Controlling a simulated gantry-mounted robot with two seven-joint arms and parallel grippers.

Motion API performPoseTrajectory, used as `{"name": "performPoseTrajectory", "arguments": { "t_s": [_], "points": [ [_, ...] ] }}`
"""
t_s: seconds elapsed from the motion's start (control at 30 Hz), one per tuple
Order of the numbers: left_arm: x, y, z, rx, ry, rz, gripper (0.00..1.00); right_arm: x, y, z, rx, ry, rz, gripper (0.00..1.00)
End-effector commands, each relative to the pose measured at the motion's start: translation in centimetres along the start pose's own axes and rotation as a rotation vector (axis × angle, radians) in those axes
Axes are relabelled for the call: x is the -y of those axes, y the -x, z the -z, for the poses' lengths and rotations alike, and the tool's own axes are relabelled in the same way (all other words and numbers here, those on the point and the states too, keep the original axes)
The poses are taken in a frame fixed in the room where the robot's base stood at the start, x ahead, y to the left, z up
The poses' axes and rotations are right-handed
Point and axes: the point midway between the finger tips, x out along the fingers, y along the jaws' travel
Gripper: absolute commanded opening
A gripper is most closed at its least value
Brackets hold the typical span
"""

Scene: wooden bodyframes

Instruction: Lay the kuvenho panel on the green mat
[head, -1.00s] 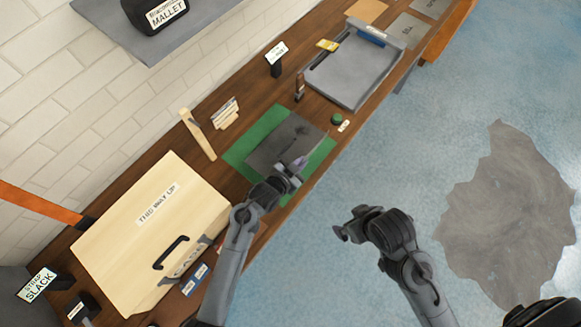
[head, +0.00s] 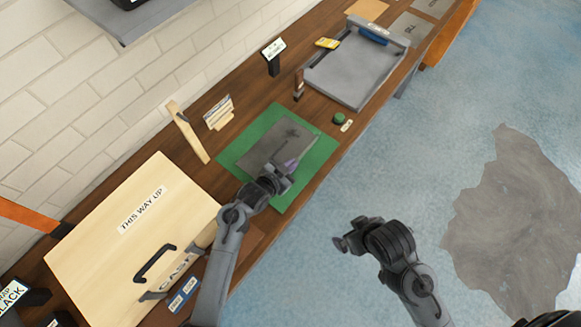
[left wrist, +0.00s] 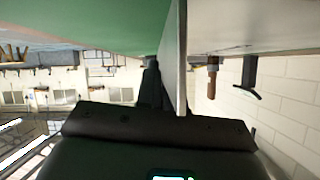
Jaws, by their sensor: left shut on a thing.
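The dark grey panel (head: 272,140) is over the green mat (head: 310,172) on the wooden bench. A dark mark shows on its face, and green shows around it. My left gripper (head: 282,176) is shut on the panel's near edge, by a small purple patch. In the left wrist view the panel (left wrist: 179,55) shows as a thin upright plate in the jaws, with the green mat (left wrist: 80,25) beside it. Whether the panel touches the mat I cannot tell. My right gripper (head: 347,242) hangs over the blue floor, apart from the bench; its jaw opening is unclear.
A pale "THIS WAY UP" case (head: 125,235) stands left of the mat. A wooden post (head: 188,132) and a small card rack (head: 218,112) stand behind. A grey tray (head: 350,75) is farther along. A green round item (head: 339,118) is near the mat's right corner.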

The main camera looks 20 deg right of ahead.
Motion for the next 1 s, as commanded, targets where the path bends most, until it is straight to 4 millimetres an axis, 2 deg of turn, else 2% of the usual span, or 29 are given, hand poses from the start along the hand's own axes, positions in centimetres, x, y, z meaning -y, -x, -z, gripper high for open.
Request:
{"name": "performPoseTrajectory", "arguments": {
  "t_s": [0.37,0.4,0.57,1.0],
  "points": [
    [0.02,-0.13,-0.06,-0.003,-0.001,0.001,0.00,0.04,-0.06,0.03,-0.003,-0.001,0.001,1.00],
    [-0.03,-0.15,-0.24,0.000,0.000,0.000,0.09,0.05,-0.07,0.02,-0.003,-0.001,0.001,1.00],
    [-0.02,-0.11,-0.16,0.000,0.000,0.000,0.33,0.05,0.00,0.04,-0.003,-0.001,0.001,1.00],
    [0.10,0.39,0.32,0.000,0.000,0.001,0.33,0.02,0.64,0.24,-0.002,-0.001,0.001,1.00]
  ]
}}
